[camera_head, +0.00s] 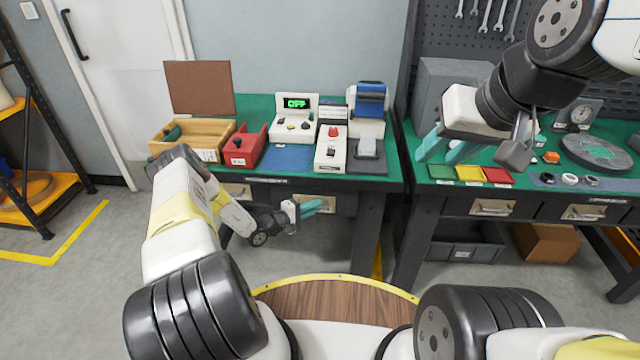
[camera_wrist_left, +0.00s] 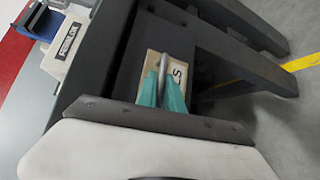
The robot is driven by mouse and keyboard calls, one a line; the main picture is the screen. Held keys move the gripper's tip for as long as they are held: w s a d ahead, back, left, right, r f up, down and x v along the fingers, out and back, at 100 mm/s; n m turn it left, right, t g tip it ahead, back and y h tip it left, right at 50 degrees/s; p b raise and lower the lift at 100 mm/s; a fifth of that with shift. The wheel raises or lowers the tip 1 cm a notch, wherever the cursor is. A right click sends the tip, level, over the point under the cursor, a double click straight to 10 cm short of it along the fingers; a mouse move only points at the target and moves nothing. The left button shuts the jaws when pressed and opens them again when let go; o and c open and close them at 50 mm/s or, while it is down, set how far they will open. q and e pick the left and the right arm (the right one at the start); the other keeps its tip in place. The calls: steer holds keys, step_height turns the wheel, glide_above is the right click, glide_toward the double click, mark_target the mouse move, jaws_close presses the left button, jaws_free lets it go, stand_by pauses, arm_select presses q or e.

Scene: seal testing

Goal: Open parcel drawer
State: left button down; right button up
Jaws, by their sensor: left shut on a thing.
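The parcel drawer (camera_head: 322,206) is a beige-fronted drawer under the left bench. In the left wrist view its front (camera_wrist_left: 180,72) carries a partly hidden label ending in "LS". Its grey bar handle (camera_wrist_left: 163,62) stands between the teal fingertips. My left gripper (camera_head: 316,206) is at this drawer front; in the wrist view its fingers (camera_wrist_left: 163,95) are shut on the handle. The drawer looks shut, though the fingers hide part of its front. My right gripper (camera_head: 446,148) is open and empty, its teal fingers apart above the right bench.
The left bench (camera_head: 262,106) has a green top with a wooden box (camera_head: 190,138), a red bin (camera_head: 243,146) and several devices. Another drawer (camera_head: 237,190) lies left of the parcel drawer. The right bench has drawers (camera_head: 492,207) too. Floor below the parcel drawer is clear.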

arm_select(q)
steer(key=s, duration=2.5)
steer(key=c, duration=1.8)
jaws_free()
steer(key=shift+o, duration=0.2)
steer(key=shift+a, duration=0.1)
steer(key=v, duration=0.7)
steer(key=shift+s+a, duration=0.2)
steer(key=shift+s, duration=0.15)
